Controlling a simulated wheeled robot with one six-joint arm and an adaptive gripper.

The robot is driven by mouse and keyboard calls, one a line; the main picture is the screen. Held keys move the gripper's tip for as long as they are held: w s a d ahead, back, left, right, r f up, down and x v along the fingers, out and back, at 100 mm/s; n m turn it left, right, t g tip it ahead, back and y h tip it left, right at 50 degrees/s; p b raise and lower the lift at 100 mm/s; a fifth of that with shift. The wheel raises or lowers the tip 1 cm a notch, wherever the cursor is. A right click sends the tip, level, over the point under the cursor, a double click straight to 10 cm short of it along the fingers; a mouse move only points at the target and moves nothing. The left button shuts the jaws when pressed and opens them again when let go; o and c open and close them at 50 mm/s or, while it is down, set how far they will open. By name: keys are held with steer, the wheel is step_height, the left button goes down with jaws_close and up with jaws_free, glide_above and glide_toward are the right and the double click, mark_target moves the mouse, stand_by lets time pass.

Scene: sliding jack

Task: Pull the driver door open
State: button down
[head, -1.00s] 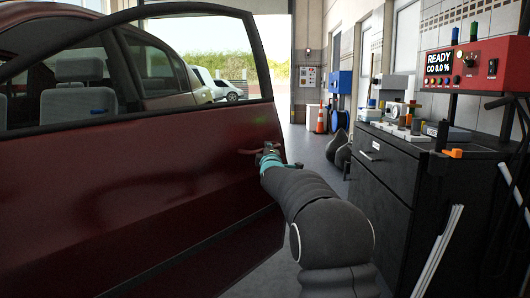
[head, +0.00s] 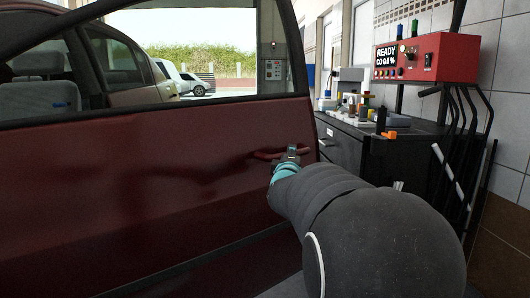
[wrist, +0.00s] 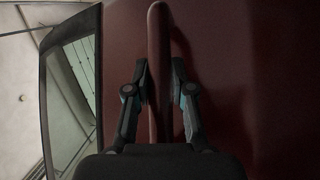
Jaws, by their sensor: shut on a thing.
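The dark red driver door (head: 130,180) fills the left and middle of the head view and stands swung out from the car. Its door handle (head: 266,155) is a red bar near the door's right edge. In the wrist view the handle (wrist: 158,50) runs upright between the two fingers. My gripper (head: 291,152) is at the handle, and in the wrist view my gripper (wrist: 160,88) has a finger on each side of the bar, shut on it. My arm hides the lower right part of the door.
A black cabinet (head: 345,150) with tools on top stands close to the right of the door. A red analyser box (head: 415,60) with hanging hoses is above it. A tiled wall (head: 508,110) closes the right side.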

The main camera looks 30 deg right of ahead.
mark_target(301, 151)
steer(key=shift+s+d+m+g+h, duration=0.15)
steer(key=shift+s+d+h, duration=0.05)
steer(key=shift+s, duration=0.5)
steer(key=shift+s+d+m+g+h, duration=0.15)
steer(key=shift+s+d+h, duration=0.05)
steer(key=shift+s, duration=0.5)
steer(key=c, duration=1)
jaws_free()
steer(key=shift+d, duration=0.25)
steer(key=shift+w+a, duration=0.1)
steer(key=shift+a, duration=0.25)
steer(key=v, duration=1.2)
steer(key=shift+d, duration=0.1)
